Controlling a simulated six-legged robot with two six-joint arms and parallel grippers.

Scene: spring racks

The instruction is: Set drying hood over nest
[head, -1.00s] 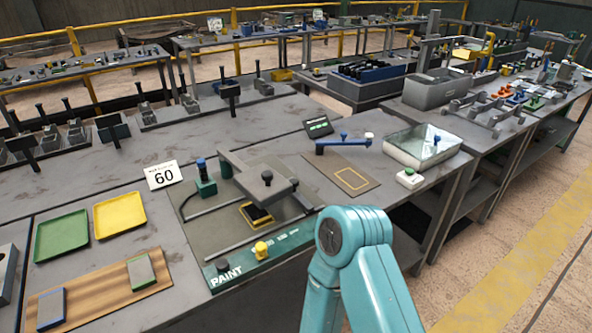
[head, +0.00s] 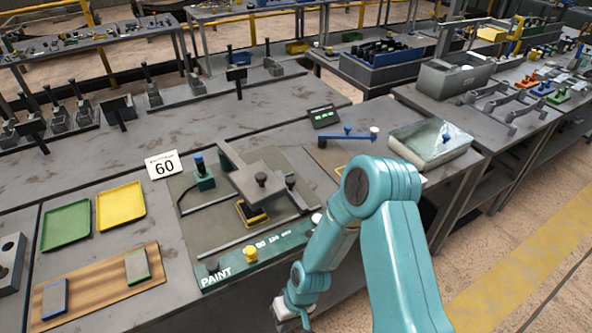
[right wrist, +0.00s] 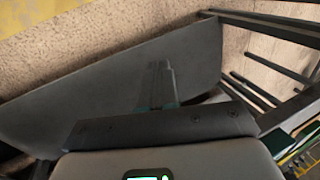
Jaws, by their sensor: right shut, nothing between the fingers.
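On the green PAINT station (head: 222,277), a grey plate with a black knob (head: 262,180) stands over part of the board. A small yellow-edged nest (head: 251,213) shows below its front edge. A clear-sided box with a pale top (head: 430,143) sits at the bench's right end; I cannot tell which of these is the drying hood. My right gripper (head: 290,312) is low in front of the bench, clear of the station, its fingers poorly seen. In the right wrist view its narrow fingers (right wrist: 160,85) are shut and empty before a dark grey panel. My left gripper is out of view.
A blue-handled lever (head: 347,134) stands behind my right arm, which hides part of its board. Green (head: 67,225) and yellow (head: 121,206) trays and a wooden board (head: 97,281) lie at left. A "60" sign (head: 163,167) stands behind the station. The bench's front edge is near my gripper.

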